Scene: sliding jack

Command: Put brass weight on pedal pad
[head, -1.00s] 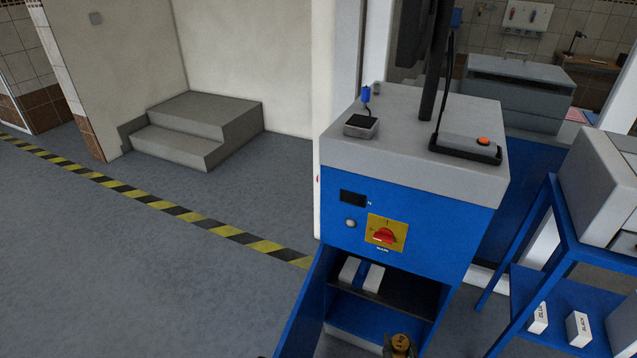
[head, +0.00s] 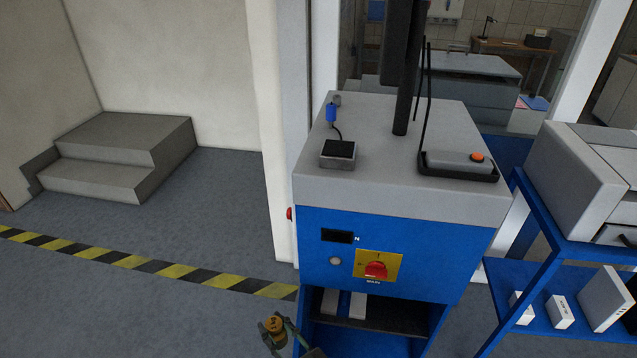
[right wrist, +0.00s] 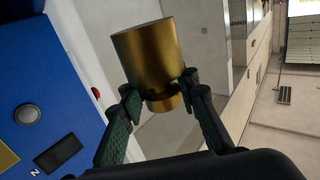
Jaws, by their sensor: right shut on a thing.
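The brass weight (head: 274,323) is a gold-coloured cylinder near the bottom edge of the head view, left of the blue cabinet's open compartment. My right gripper (head: 278,330) is shut on it. In the right wrist view the weight (right wrist: 150,55) has a wide body and a narrower end, and the fingers (right wrist: 160,92) hold it around the narrower end. A small grey box with a black top pad (head: 339,149), which looks like the pedal, sits on the cabinet's grey top, apart from the weight. My left gripper is out of view.
The grey cabinet top (head: 375,185) also carries a black post (head: 402,85) and a black tray with an orange-button box (head: 458,163). A red switch (head: 376,269) is on the blue front. A blue shelf unit (head: 535,335) stands at right. Open floor lies at left.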

